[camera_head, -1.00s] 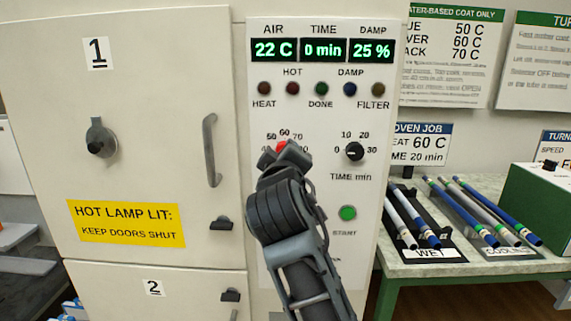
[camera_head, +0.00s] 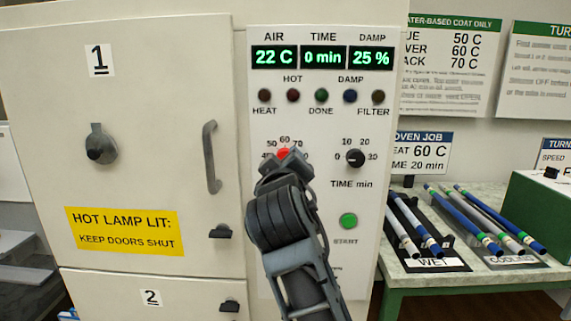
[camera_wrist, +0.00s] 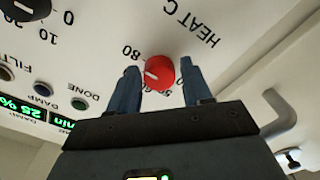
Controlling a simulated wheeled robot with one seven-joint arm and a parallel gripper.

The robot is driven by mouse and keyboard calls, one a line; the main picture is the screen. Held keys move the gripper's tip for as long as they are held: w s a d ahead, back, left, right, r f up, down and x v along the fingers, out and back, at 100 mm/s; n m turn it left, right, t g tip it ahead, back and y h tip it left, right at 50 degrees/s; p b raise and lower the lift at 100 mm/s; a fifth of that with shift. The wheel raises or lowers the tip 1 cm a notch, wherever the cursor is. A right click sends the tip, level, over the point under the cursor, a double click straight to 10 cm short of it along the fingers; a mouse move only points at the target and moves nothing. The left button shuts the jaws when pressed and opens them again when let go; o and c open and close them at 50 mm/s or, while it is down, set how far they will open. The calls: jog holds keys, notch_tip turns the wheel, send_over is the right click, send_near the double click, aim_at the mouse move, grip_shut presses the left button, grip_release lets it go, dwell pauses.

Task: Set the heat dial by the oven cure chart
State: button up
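The red heat dial (camera_wrist: 160,71) is on the oven's white control panel, with a white pointer mark and "HEAT C" printed beside it. In the head view the dial (camera_head: 283,154) is mostly hidden behind my gripper (camera_head: 284,160). In the wrist view my gripper (camera_wrist: 160,75) is open, one finger on each side of the dial; I cannot tell whether either touches it. The dial's exact setting is unclear. The cure chart (camera_head: 455,60) lists 50, 60 and 70 C, its left edge cut off or hidden. The oven job card (camera_head: 419,152) reads 60 C and 20 min.
The panel display (camera_head: 322,57) reads 22 C, 0 min, 25 %. The black time dial (camera_head: 355,158) and green start button (camera_head: 348,221) are close to my arm. Oven door 1 (camera_head: 150,150) appears shut. Rods (camera_head: 480,220) lie on the bench at right.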

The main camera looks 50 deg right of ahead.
jog(key=shift+o, duration=1.2)
jog(key=shift+r, duration=0.1)
jog(key=shift+a, duration=0.1)
jog(key=v, duration=0.7)
jog(key=shift+s+a+b, duration=0.2)
jog(key=shift+s+b, duration=0.05)
jog(key=shift+b, duration=0.2)
